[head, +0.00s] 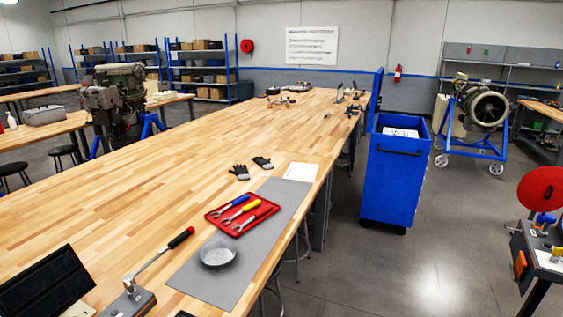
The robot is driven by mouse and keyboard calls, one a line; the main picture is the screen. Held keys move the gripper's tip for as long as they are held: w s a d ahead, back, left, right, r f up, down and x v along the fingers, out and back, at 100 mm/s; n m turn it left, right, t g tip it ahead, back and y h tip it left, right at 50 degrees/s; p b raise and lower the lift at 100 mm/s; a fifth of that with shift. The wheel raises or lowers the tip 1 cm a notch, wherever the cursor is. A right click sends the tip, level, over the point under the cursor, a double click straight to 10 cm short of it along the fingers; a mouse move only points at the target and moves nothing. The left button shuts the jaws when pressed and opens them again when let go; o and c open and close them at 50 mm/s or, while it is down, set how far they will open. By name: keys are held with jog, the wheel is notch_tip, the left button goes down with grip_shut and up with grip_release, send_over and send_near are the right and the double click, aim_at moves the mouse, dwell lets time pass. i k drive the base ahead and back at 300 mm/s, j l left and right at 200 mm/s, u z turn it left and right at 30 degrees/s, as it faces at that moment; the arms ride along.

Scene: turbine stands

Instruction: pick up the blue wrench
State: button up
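The blue wrench (237,201) lies in a shallow red tray (268,206) on the long wooden table. It is the uppermost of three tools in the tray, its blue handle pointing up and right and its metal end down and left. A yellow-handled tool (250,206) lies beside it, and a red-handled tool (249,219) lies below that. The tray rests on a grey mat (198,277). My gripper is not in view.
A round metal dish (218,254) sits below the tray on the mat. Black gloves (239,172) and a white sheet (300,172) lie above it. A red-tipped lever tool (160,260) and dark screen (47,285) stand lower left. A blue cart (395,185) stands right of the table.

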aim_at(246, 196)
jog(key=i+l+z, duration=0.15)
jog(key=i+z, duration=0.15)
jog(key=i, duration=0.65)
jog(key=i+j+z, duration=0.1)
jog(key=i+z, duration=0.2)
jog(key=i, duration=0.6)
jog(key=i+u, duration=0.4)
jog(key=i+l+u, duration=0.15)
jog(key=i+u, duration=0.25)
jog(key=i+j+u, duration=0.15)
jog(key=i+u, duration=0.15)
jog(key=u, duration=0.15)
jog(key=i+u, duration=0.3)
jog(key=u, duration=0.15)
jog(key=i+u, duration=0.3)
jog(key=u, duration=0.15)
